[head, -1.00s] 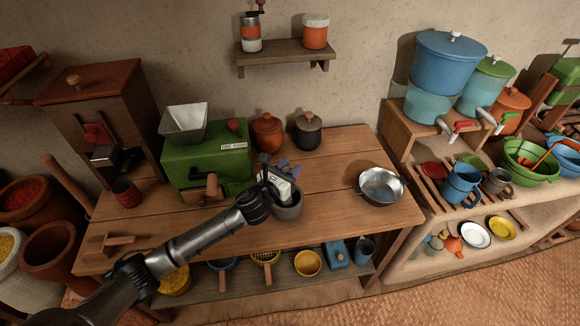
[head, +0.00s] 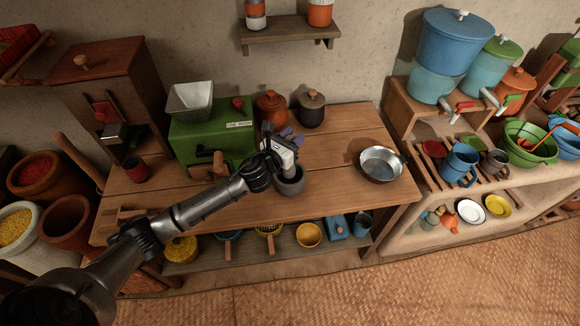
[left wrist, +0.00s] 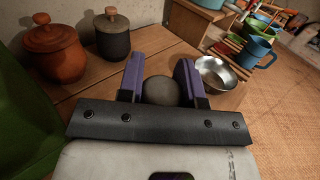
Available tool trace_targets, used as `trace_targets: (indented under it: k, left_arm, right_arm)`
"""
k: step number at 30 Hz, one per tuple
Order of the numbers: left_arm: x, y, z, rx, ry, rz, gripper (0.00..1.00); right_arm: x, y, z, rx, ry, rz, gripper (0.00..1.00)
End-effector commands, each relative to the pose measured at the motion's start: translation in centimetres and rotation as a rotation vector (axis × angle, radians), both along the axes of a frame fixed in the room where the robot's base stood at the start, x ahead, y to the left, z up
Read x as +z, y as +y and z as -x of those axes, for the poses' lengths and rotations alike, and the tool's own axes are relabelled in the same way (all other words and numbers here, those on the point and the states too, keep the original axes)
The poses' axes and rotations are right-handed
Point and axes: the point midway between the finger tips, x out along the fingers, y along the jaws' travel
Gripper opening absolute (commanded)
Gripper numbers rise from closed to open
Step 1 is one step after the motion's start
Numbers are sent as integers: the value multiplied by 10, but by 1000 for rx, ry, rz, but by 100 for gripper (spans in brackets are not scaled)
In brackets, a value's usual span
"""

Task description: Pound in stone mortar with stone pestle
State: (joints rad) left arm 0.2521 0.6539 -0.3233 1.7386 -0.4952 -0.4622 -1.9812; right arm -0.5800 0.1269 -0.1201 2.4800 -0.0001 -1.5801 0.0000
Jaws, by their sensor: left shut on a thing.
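The grey stone mortar (head: 290,184) stands on the wooden table, right of the green mill. My left gripper (head: 285,136) is over the mortar, its purple fingers pointing toward the back of the table. In the left wrist view the fingers are closed on a dark rounded stone top, the stone pestle (left wrist: 160,91). The pestle's lower part is hidden, and I cannot tell how deep it sits in the mortar. My right gripper is not in view.
The green mill (head: 212,140) is close on the left. Two lidded jars, orange (head: 271,107) and dark (head: 312,109), stand behind. A metal bowl (head: 381,164) is to the right, with bare tabletop between it and the mortar.

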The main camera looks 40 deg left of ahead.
Motion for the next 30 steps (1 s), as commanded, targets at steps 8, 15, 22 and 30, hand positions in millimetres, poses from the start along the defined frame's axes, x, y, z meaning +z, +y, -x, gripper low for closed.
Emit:
trace_targets:
  k: [8,15,22,30]
  left_arm:
    - [-51,0,0,0,1,1,6]
    - [-53,0,1,1,6,-1,1]
    - [-53,0,1,2,10,-1,1]
    - [-17,0,1,1,6,0,1]
  right_arm:
    - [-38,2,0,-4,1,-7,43]
    - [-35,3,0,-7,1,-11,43]
    - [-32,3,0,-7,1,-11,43]
    - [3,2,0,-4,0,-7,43]
